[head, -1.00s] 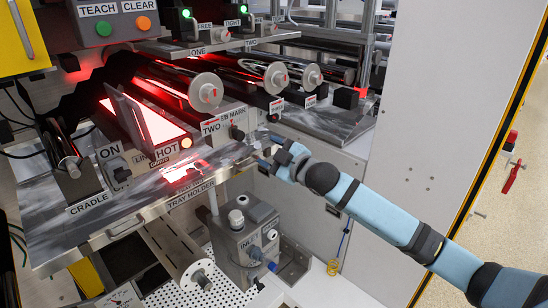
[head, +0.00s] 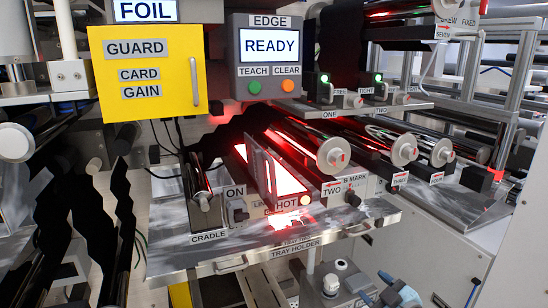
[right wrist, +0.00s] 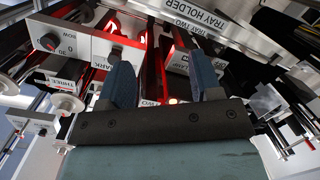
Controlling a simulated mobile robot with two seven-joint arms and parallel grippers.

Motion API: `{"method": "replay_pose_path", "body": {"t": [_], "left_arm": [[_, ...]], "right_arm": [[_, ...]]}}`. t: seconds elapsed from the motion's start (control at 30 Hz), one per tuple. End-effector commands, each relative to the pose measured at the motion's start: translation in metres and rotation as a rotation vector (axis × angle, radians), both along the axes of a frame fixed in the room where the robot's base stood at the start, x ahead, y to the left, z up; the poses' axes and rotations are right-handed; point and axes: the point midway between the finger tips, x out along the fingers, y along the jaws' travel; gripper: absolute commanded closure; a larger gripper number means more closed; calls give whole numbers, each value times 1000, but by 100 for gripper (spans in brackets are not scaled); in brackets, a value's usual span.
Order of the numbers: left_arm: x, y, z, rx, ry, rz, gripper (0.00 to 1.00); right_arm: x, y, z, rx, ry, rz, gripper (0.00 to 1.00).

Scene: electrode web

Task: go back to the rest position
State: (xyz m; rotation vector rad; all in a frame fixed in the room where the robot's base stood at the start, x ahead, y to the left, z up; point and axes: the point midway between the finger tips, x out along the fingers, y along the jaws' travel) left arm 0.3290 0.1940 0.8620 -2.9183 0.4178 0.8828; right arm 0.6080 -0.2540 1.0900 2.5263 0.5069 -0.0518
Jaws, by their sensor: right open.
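My right gripper (head: 374,287) shows at the bottom edge of the head view, below and to the right of the tray holder plate (head: 350,221). In the right wrist view its two dark blue fingers stand wide apart, with nothing between the fingertips (right wrist: 163,76). It looks empty and clear of the machine. The rest of the right arm is mostly cut off by the head view's lower edge. My left gripper is in neither current view.
A yellow guard door (head: 148,110) and the ready screen (head: 269,46) are above. A white cabinet side (head: 520,255) stands at right.

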Motion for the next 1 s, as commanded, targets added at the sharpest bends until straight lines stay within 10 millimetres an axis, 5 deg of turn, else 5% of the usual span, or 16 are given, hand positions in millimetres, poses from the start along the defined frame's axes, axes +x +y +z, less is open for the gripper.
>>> {"method": "replay_pose_path", "body": {"t": [0.03, 0.2, 0.5, 0.7, 1.0], "left_arm": [[0, 0, 5, 0, -1, 1, 49], [0, 2, 11, 2, -4, 3, 49], [1, 4, 20, 3, -6, 8, 49], [0, 4, 21, 4, -4, 8, 49], [-1, 3, 20, 2, -3, 8, 49]], "right_arm": [[-24, 11, -29, 47, 63, -10, 42], [-102, 33, -106, 177, 241, -71, 42], [-241, 54, -191, 340, 507, -223, 42], [-278, 57, -206, 374, 572, -273, 42], [-280, 57, -207, 376, 576, -275, 42]]}}
